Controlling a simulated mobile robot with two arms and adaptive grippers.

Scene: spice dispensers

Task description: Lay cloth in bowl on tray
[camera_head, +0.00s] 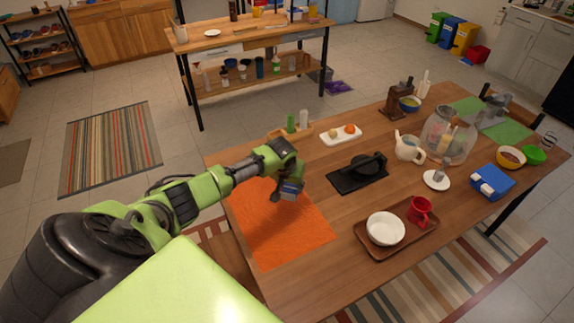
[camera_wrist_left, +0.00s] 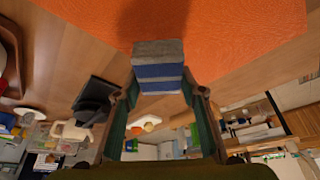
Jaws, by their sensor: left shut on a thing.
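My left gripper (camera_head: 291,181) is shut on a folded blue and grey cloth (camera_head: 290,192). It holds the cloth over the orange mat (camera_head: 283,235) at the left of the table. In the left wrist view the cloth (camera_wrist_left: 158,68), striped grey, blue and white, sits between the two fingertips with the mat behind it. A white bowl (camera_head: 385,228) stands on a brown tray (camera_head: 411,241) near the table's front edge, to the right of the gripper and apart from it. The bowl looks empty. My right gripper is not in view.
A red mug (camera_head: 419,210) shares the tray with the bowl. A black board with a dark item (camera_head: 360,171) lies behind the tray. A white board (camera_head: 341,135), a teapot (camera_head: 408,147) and a glass jar (camera_head: 449,135) stand farther back. Bare wood lies between mat and tray.

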